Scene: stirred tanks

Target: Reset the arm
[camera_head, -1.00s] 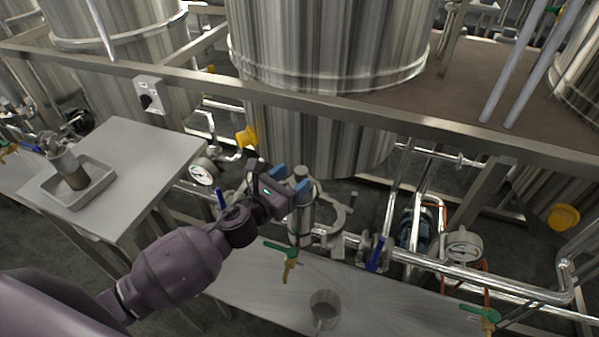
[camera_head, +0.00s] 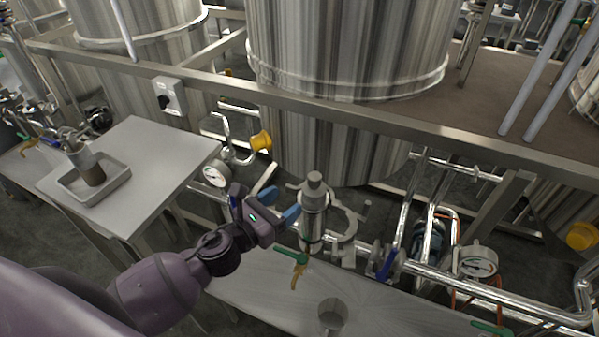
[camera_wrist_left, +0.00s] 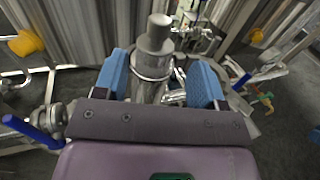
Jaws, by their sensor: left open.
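My left arm comes in from the lower left of the head view. Its gripper (camera_head: 279,206) is open, with blue finger pads apart and nothing between them. It hangs above the low bench, just left of a steel cylindrical fitting (camera_head: 314,212) on the pipework. In the left wrist view the open gripper (camera_wrist_left: 165,85) shows its two blue pads, with the steel fitting (camera_wrist_left: 153,50) appearing between and beyond them. I cannot tell that it touches anything. My right gripper is not in view.
A low bench (camera_head: 385,308) carries a metal cup (camera_head: 332,316). A side table (camera_head: 150,160) at left holds a tray (camera_head: 62,182) with a beaker. Large tanks (camera_head: 350,50) stand behind a steel rail (camera_head: 390,124).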

